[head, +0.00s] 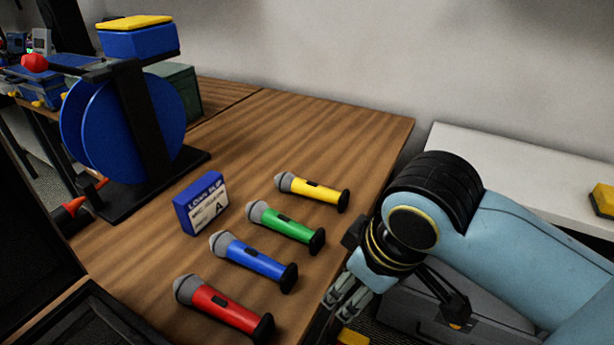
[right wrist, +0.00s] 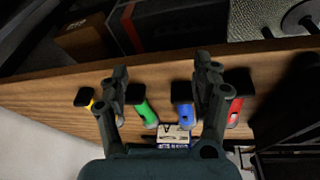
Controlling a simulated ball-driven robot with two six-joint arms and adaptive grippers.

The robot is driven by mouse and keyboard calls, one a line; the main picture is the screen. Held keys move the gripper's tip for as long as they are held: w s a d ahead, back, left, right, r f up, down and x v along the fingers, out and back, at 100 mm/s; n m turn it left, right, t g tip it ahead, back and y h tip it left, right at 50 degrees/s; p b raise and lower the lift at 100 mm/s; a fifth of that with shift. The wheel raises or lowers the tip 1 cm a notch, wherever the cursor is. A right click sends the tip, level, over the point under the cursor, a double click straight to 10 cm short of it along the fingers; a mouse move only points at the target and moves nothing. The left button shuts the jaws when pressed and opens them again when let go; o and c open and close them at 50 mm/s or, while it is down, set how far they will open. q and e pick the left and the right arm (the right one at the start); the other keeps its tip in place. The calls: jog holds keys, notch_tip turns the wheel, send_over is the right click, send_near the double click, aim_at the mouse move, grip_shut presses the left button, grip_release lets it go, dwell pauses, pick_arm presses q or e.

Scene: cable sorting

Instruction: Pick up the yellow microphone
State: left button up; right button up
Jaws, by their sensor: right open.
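The yellow microphone (head: 315,191) lies on the wooden table, the farthest of a row of microphones, with its grey head to the left and black end to the right. In the right wrist view the yellow microphone (right wrist: 91,105) is at the left, partly hidden behind a finger. My right gripper (head: 345,298) is open and empty at the table's right edge, nearer the camera than the yellow microphone and apart from it. In the right wrist view its spread fingers (right wrist: 161,78) stand over the green and blue microphones. My left gripper is not in view.
Green (head: 285,228), blue (head: 253,261) and red (head: 222,307) microphones lie nearer in the row. A blue labelled box (head: 201,203) stands left of them. A blue spool on a black stand (head: 145,130) is farther left. The table beyond the yellow microphone is clear.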

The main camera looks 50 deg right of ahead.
jog(key=w+d+n, duration=0.1)
jog(key=w, duration=0.3)
jog(key=w+d+y, duration=0.1)
jog(key=w+d, duration=0.1)
jog(key=w, duration=0.2)
jog(key=w+d+r+n, duration=0.1)
jog(key=w, duration=0.3)
jog(key=shift+d+r+n, duration=0.1)
jog(key=shift+d+n, duration=0.1)
jog(key=shift+n, duration=0.1)
jog(key=y, duration=0.1)
send_near(292, 176)
jog(key=shift+s+f+t, duration=0.4)
jog(key=shift+s+f, duration=0.15)
jog(key=shift+s, duration=0.05)
jog(key=x, duration=0.4)
jog(key=shift+w+f+b, duration=0.3)
jog(key=shift+w, duration=0.05)
jog(key=x, duration=0.5)
jog(key=shift+w+a+f, duration=0.1)
jog(key=shift+w+f, duration=0.15)
jog(key=shift+w, duration=0.05)
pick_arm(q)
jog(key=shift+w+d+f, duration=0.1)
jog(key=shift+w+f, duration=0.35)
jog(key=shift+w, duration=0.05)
pick_arm(e)
jog(key=shift+c, duration=0.5)
jog(key=shift+r, duration=0.1)
grip_shut()
